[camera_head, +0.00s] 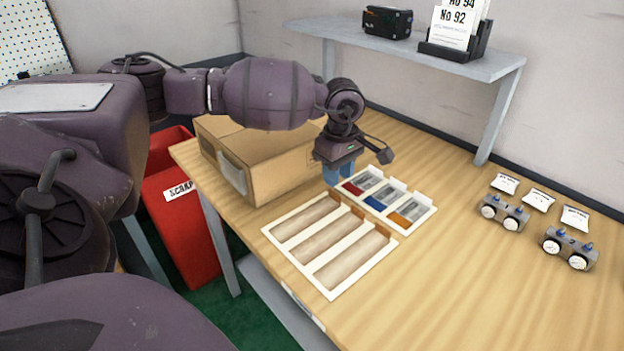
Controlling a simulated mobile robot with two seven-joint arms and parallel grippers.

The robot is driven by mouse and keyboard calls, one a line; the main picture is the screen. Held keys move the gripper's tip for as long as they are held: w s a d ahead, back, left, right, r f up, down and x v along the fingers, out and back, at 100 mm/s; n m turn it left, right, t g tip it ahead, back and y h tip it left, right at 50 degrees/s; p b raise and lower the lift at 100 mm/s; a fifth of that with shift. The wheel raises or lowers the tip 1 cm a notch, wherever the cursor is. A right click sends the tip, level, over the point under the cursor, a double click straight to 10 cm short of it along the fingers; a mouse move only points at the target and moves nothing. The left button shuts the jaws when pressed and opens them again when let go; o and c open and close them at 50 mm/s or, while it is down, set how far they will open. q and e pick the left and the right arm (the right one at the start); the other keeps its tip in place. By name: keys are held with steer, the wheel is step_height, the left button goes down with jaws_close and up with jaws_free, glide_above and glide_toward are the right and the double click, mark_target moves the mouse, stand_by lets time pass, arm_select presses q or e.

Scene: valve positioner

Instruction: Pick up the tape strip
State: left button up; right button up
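My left gripper (337,174) points down with blue fingers beside the far left corner of a small white tray (421,221). Whether its fingers are apart or together is too small to tell. The tray has three compartments with a red piece (353,188), a blue piece (375,203) and an orange piece (401,219) at their near ends, and greyish contents behind. I cannot tell which item is the tape strip. A larger white tray (336,293) in front has three long brownish compartments. My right gripper is not in view.
A red scrap bin (187,235) is beside the table. Two grey gauge units (502,212) (570,249) with white labels sit at the right. A shelf (420,59) overhangs the back. The table's (450,300) front right is clear.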

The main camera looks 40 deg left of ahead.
mark_target(337, 203)
arm_select(q)
steer(key=shift+d+f+b, duration=0.2)
steer(key=shift+f+b, duration=0.3)
steer(key=shift+f, duration=2.45)
steer(key=shift+r, duration=0.1)
steer(key=shift+s, duration=0.1)
steer(key=shift+c, duration=0.3)
jaws_close()
